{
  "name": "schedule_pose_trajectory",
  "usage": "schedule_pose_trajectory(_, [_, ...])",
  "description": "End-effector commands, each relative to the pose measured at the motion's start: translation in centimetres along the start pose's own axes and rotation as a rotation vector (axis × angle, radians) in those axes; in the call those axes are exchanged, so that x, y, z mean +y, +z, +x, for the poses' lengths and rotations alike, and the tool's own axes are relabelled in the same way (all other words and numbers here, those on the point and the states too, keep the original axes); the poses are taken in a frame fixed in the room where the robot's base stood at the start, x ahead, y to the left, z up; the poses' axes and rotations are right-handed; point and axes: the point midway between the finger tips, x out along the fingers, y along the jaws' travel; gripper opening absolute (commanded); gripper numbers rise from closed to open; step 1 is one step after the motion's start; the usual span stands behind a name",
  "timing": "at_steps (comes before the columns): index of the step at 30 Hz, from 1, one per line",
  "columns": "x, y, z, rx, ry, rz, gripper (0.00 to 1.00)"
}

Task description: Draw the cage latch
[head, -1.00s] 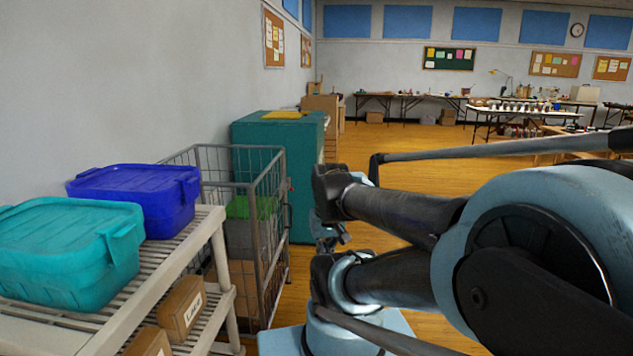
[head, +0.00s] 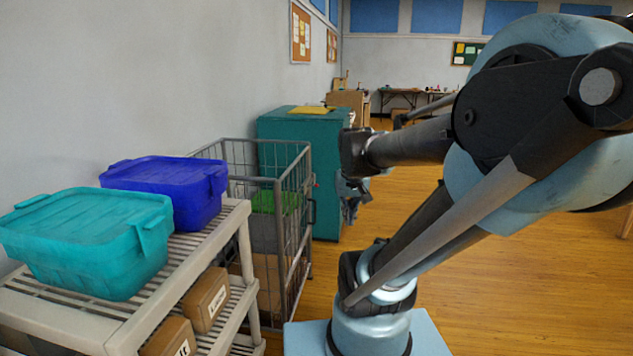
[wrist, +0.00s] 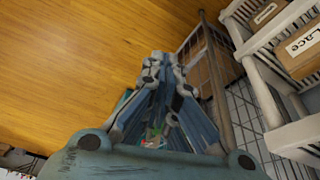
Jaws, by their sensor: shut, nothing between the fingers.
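The wire cage (head: 306,215) stands beside the white shelf in the head view, with grey bars and a front corner post. My gripper (head: 352,200) hangs to the right of the cage, in front of the teal cabinet, partly hidden by my arm. In the wrist view, its fingers (wrist: 163,62) are drawn together and empty. The cage (wrist: 217,85) also shows there, to the right of the fingers, with no clear contact.
A white slatted shelf (head: 235,222) bears a teal bin (head: 90,240) and a blue bin (head: 165,185), with cardboard boxes (head: 205,300) below. The teal cabinet (head: 325,150) stands behind the cage. Wooden floor (head: 500,290) is clear to the right.

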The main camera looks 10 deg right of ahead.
Motion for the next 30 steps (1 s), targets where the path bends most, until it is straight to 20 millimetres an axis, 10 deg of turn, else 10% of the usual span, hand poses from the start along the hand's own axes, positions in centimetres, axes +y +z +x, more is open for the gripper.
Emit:
schedule_pose_trajectory(14, [-0.1,-17.2,0.1,0.140,0.033,0.045,0.00])
schedule_pose_trajectory(30, [-1.2,-35.8,6.0,0.299,0.051,0.089,0.00])
